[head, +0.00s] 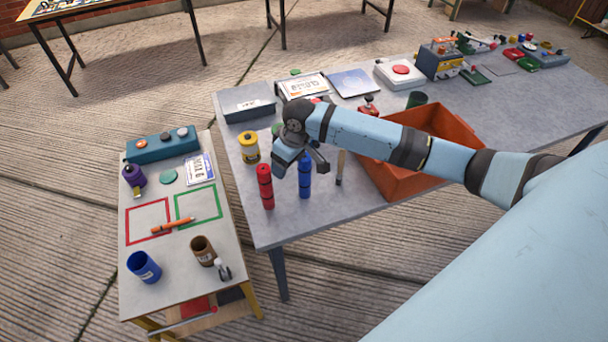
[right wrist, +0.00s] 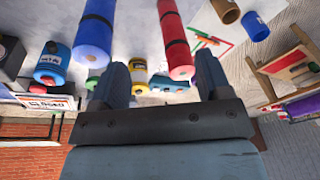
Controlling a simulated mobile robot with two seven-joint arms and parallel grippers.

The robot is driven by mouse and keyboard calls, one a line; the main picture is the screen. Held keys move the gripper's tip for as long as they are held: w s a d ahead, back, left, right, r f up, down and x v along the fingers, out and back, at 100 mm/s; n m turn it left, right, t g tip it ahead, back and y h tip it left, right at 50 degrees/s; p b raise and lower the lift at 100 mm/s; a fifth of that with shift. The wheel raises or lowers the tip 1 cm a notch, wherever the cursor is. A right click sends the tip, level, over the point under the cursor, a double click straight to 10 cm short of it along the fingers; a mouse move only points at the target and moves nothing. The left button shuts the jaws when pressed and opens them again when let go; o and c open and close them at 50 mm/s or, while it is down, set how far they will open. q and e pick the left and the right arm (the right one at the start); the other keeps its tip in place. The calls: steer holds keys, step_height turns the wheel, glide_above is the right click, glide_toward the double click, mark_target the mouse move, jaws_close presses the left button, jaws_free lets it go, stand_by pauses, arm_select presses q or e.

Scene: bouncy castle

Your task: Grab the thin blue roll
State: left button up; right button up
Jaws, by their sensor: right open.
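The thin blue roll (head: 305,177) stands upright on the grey table, with dark bands around it. It also shows in the right wrist view (right wrist: 95,35), just left of the space between the fingers. A similar red roll (head: 265,187) stands to its left; in the right wrist view it (right wrist: 174,40) lies ahead of the gap, nearer the right finger. My right gripper (head: 300,163) is open and empty, near the upper ends of both rolls, and partly covers the view behind it. My left gripper is in neither view.
A yellow can (head: 249,148) stands left of my gripper. A wooden-handled tool (head: 340,168) stands right of the blue roll. An orange crate (head: 450,128) sits under my forearm. A lower side table (head: 180,268) on the left holds a blue cup (head: 144,267) and a brown cup (head: 202,250).

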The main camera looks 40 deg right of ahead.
mark_target(305, 157)
steer(key=w+d+r+m+g+h, duration=0.1)
steer(key=w+d+r+g+h, duration=0.1)
steer(key=d+r, duration=0.5)
step_height(305, 157, down, 8)
steer(key=shift+f+p, duration=0.15)
steer(key=shift+p, duration=0.15)
step_height(305, 157, down, 4)
steer(key=shift+a+f+p, duration=0.1)
steer(key=shift+f+p, duration=0.05)
steer(key=shift+p, duration=0.45)
steer(key=shift+f, duration=0.5)
steer(key=c, duration=1.3)
